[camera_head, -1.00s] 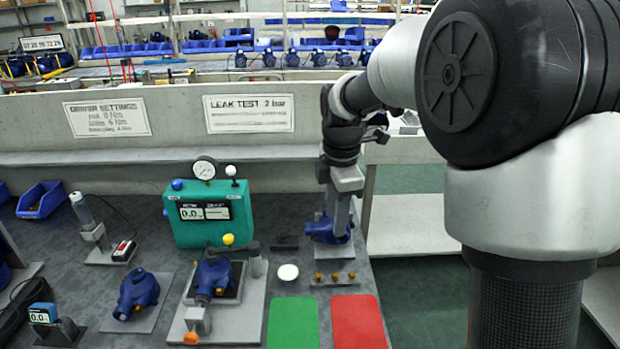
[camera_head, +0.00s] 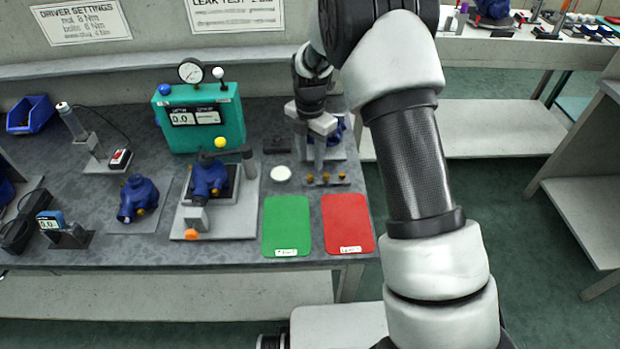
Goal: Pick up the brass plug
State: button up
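Three small brass plugs stand in a row on a grey strip (camera_head: 347,182) at the right of the bench: a left one (camera_head: 309,179), a middle one (camera_head: 326,177) and a right one (camera_head: 342,176). My gripper (camera_head: 319,168) points down just behind this row, its fingertips close to the plugs. Whether it touches one cannot be told. The fingers overlap in this view, so their opening is unclear. A blue pump body (camera_head: 339,130) behind is partly hidden by my gripper.
A green mat (camera_head: 287,226) and a red mat (camera_head: 348,224) lie in front of the plugs. A white disc (camera_head: 281,174) is to their left. Left of it stand a pump in a fixture (camera_head: 209,180) and a teal gauge box (camera_head: 200,125).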

aim_at(310, 175)
jog(key=shift+f+b, duration=0.45)
jog(key=shift+f, duration=2.5)
grip_shut()
